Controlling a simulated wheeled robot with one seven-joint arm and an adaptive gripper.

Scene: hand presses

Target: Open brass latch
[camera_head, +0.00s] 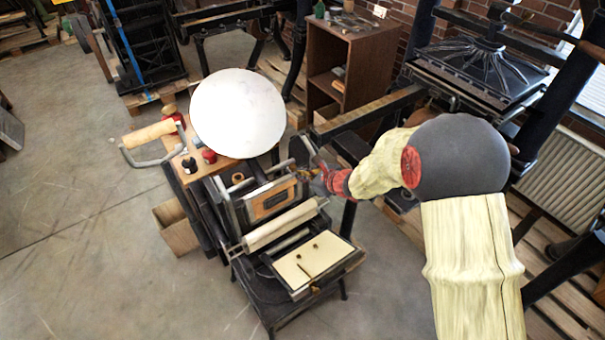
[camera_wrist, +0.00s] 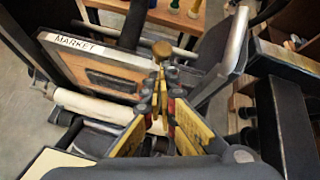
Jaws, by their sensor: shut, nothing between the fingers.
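The brass latch (camera_wrist: 162,49) shows its round knob in the wrist view, at the right end of a framed panel marked "MARKET" (camera_wrist: 85,62). My gripper (camera_wrist: 160,88) is just in front of it. Its fingers are shut with nothing between them and point at the latch. I cannot tell if the fingertips touch the latch. In the head view my gripper (camera_head: 316,178) is at the right side of the press (camera_head: 258,208). The latch is small there and hard to tell from my fingers. The panel (camera_head: 271,200) stands tilted in the press.
A white disc (camera_head: 238,112) rises above the press. A pale roller (camera_head: 281,225) and a cream-covered tray (camera_head: 313,258) lie in front. Ink bottles (camera_head: 189,165) stand on a side table. A dark beam (camera_head: 368,112) runs close behind my gripper.

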